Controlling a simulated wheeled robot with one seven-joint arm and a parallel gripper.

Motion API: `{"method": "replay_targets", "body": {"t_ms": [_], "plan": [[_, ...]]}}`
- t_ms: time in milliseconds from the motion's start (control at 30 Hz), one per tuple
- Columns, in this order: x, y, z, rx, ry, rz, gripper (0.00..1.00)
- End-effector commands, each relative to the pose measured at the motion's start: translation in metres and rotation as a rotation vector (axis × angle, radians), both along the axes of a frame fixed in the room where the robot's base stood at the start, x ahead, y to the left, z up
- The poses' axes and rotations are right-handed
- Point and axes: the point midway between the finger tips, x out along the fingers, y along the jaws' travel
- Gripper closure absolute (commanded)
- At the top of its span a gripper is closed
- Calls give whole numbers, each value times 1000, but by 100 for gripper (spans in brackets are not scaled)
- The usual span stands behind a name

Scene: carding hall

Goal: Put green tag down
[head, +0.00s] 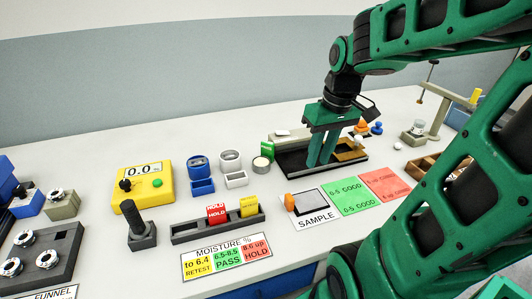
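A small green tag (267,151) stands upright at the left end of the dark tray (294,170), apart from my gripper. My gripper (319,165) points down over the tray, to the right of the tag. Its two fingers are close together, with a narrow space between them. I cannot tell whether anything is between the fingertips. The dark tag rack (190,235) stands at the centre front and holds a red HOLD tag (217,213) and a yellow tag (249,206). The left part of the rack is empty.
A moisture chart (226,258) lies in front of the rack. A SAMPLE card (314,214) with an orange piece, and green (349,197) and red (384,184) mats, lie to its right. A yellow meter (143,187) and blue and white cups stand behind the rack.

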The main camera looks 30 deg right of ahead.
Motion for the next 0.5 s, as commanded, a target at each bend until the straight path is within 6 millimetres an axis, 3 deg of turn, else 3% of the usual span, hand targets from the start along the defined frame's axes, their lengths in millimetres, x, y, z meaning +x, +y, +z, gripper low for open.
{"method": "replay_targets", "body": {"t_ms": [33, 100, 200, 333, 500], "plan": [[27, -2, 4, 3, -29, 91, 77], [63, -1, 10, 5, -82, 232, 77], [106, 2, 16, 9, -152, 410, 77], [144, 5, 22, 12, -226, 574, 77], [166, 9, 22, 14, -272, 669, 77]]}}
